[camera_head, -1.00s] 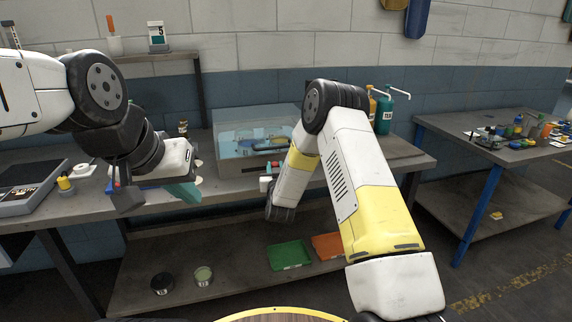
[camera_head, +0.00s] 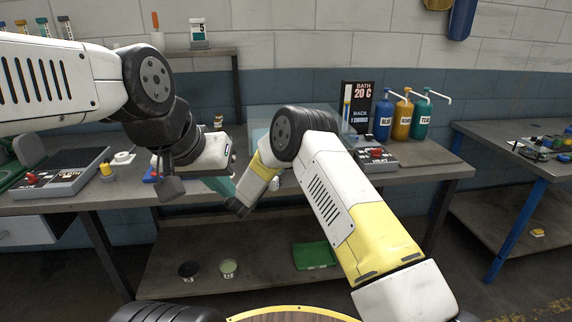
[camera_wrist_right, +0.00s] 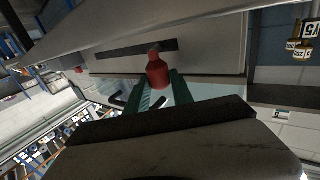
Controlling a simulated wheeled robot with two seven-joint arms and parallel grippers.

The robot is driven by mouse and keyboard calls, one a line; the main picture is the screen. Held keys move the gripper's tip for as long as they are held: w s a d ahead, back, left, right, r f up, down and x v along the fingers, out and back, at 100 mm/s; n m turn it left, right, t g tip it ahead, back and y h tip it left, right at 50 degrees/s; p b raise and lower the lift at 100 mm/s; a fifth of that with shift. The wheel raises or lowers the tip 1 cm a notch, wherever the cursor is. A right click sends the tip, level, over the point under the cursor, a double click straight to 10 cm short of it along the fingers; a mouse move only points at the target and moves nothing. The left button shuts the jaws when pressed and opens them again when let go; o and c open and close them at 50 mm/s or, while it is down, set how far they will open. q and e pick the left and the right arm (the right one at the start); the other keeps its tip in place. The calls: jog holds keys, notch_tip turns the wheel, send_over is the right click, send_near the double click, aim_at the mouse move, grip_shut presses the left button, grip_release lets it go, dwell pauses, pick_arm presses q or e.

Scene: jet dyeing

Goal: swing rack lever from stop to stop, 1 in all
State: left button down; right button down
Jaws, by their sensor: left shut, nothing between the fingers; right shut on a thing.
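The rack lever's red knob (camera_wrist_right: 157,72) shows in the right wrist view, beside a dark slot (camera_wrist_right: 135,48) in a pale panel. My right gripper (camera_wrist_right: 160,88) has its green fingers on either side of the knob and is shut on it. In the head view my right arm hides that gripper and the lever. The clear bath tank (camera_head: 262,117) is mostly behind the arm. My left gripper (camera_head: 222,187) is shut and empty, over the front edge of the bench, left of the right arm.
Blue, amber and teal pump bottles (camera_head: 402,118) stand right of the display. A control box with a red button (camera_head: 377,154) sits before them. Another control box (camera_head: 65,178) is at the left.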

jog(key=shift+a, duration=0.25)
jog(key=shift+w, duration=0.1)
jog(key=c, duration=1.1)
grip_release()
jog(key=v, duration=0.7)
jog(key=shift+s+a, duration=0.2)
jog(key=shift+s, duration=0.15)
jog(key=shift+r, duration=0.15)
